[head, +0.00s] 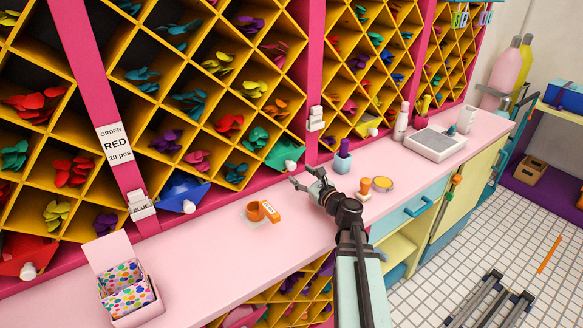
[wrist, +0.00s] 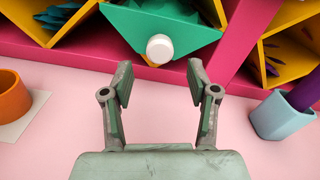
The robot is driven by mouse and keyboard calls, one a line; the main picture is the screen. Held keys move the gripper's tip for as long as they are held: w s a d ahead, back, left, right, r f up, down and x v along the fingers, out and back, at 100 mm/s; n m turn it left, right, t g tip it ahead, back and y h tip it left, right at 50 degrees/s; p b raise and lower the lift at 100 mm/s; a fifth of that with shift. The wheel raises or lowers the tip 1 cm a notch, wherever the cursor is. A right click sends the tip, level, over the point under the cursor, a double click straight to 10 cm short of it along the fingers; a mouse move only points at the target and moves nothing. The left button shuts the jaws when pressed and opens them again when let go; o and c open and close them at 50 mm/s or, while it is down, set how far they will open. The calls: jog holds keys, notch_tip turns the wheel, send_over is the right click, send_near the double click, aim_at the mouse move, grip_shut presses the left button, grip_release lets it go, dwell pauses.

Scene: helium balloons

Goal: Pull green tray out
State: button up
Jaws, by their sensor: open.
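The green tray (head: 284,152) is a triangular drawer in the low part of the yellow diamond shelf, with a round white knob (head: 290,165) on its front. In the wrist view the green tray (wrist: 188,30) is at the top centre, and its white knob (wrist: 160,48) points toward me. My gripper (head: 302,178) is open and empty above the pink counter, just in front of the tray. In the wrist view the two fingertips (wrist: 160,78) stand left and right of the knob's line, with the knob slightly beyond them. No contact shows.
An orange tape roll (head: 256,211) lies on the counter left of my gripper. A blue-grey cup (head: 342,160) with a purple item stands to the right. A blue tray (head: 184,192) and a red tray (head: 25,258) also have white knobs. A dotted box (head: 128,290) stands front left.

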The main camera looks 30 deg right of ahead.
aim_at(294, 168)
jog(key=w, duration=0.4)
jog(key=w+a+p, duration=0.1)
jog(key=w, duration=0.1)
jog(key=shift+w, duration=0.1)
grip_shut()
